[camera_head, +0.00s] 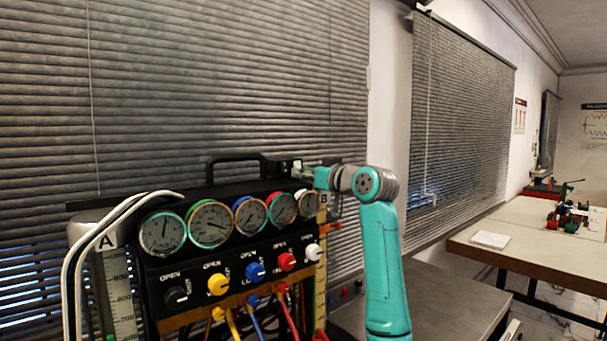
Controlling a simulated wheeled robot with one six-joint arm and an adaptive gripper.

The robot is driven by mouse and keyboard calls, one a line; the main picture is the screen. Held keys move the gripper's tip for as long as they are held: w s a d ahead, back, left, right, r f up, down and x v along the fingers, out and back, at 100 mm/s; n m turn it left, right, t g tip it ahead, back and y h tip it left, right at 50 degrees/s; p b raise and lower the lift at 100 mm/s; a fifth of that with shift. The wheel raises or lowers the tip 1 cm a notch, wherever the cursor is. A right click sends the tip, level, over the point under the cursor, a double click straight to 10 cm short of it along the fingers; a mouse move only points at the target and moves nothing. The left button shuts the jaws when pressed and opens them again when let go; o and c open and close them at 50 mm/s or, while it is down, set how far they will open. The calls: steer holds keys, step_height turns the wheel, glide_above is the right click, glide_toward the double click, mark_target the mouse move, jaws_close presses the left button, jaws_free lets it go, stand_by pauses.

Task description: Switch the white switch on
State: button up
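The white switch is a white knob (313,252) at the right end of a row of coloured knobs on the black gauge panel (190,268). It sits below the far-right gauge (308,204). Its exact setting is too small to read. My gripper (298,172) is at the upper right of the panel, above the white knob and apart from it in the picture. It is small and dark against the panel and blinds, so its fingers cannot be made out. My teal arm rises to the right of the panel.
Black (177,296), yellow (217,284), blue (255,271) and red (287,261) knobs stand left of the white one. A black carry handle (235,160) tops the panel. Hoses (262,318) hang below. A grey table (440,300) and a bench (535,240) lie right.

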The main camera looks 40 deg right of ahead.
steer(key=shift+w, duration=0.4)
jaws_close()
steer(key=g, duration=0.1)
steer(key=r+g, duration=0.1)
steer(key=shift+s+a+g, duration=0.1)
steer(key=shift+g, duration=0.2)
steer(key=shift+r+g, duration=0.15)
steer(key=shift+g, duration=1.05)
